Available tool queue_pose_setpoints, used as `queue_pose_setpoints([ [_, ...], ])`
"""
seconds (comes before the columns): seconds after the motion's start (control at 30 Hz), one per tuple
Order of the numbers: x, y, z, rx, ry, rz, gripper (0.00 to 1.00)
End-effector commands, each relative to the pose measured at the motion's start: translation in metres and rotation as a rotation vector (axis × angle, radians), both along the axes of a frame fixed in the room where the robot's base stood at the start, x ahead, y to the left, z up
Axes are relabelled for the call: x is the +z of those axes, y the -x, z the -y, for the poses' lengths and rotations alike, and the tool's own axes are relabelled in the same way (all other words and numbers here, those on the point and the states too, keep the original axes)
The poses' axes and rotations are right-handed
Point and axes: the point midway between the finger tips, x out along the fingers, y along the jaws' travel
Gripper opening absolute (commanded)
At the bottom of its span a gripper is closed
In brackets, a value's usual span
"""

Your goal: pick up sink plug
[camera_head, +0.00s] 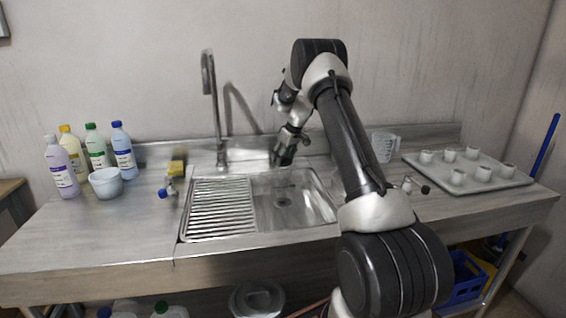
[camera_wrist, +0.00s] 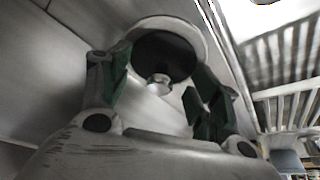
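The sink plug (camera_wrist: 166,52) looks like a dark round disc with a pale rim and a small shiny knob. It shows in the upper middle of the wrist view. My gripper (camera_wrist: 155,78) has its two green-and-dark fingers spread, one on each side of the plug's knob. I see no finger touching the knob. In the head view my gripper (camera_head: 286,157) points down at the back edge of the sink, right of the tap. I cannot make out the plug in the head view; my gripper may hide it.
The steel sink (camera_head: 322,205) has a ridged drainboard (camera_head: 219,207) on its left. The tall tap (camera_head: 211,100) stands close left of my gripper. Bottles (camera_head: 122,150) and a bowl (camera_head: 106,183) are at the left. A jug (camera_head: 384,147) and a tray (camera_head: 490,184) of cups are at the right.

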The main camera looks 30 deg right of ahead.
Motion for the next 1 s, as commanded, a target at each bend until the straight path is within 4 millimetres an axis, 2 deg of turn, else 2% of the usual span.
queue_pose_setpoints([
  [0.07,0.000,0.000,0.000,0.000,0.000,0.000,0.38],
  [0.37,0.001,0.000,0.000,0.000,0.000,0.000,0.38],
  [0.53,0.013,0.000,0.000,0.000,0.001,0.001,0.38],
  [0.67,0.033,0.000,0.001,0.001,0.002,0.003,0.38],
  [1.0,0.105,-0.001,0.000,0.000,0.001,0.003,0.38],
])
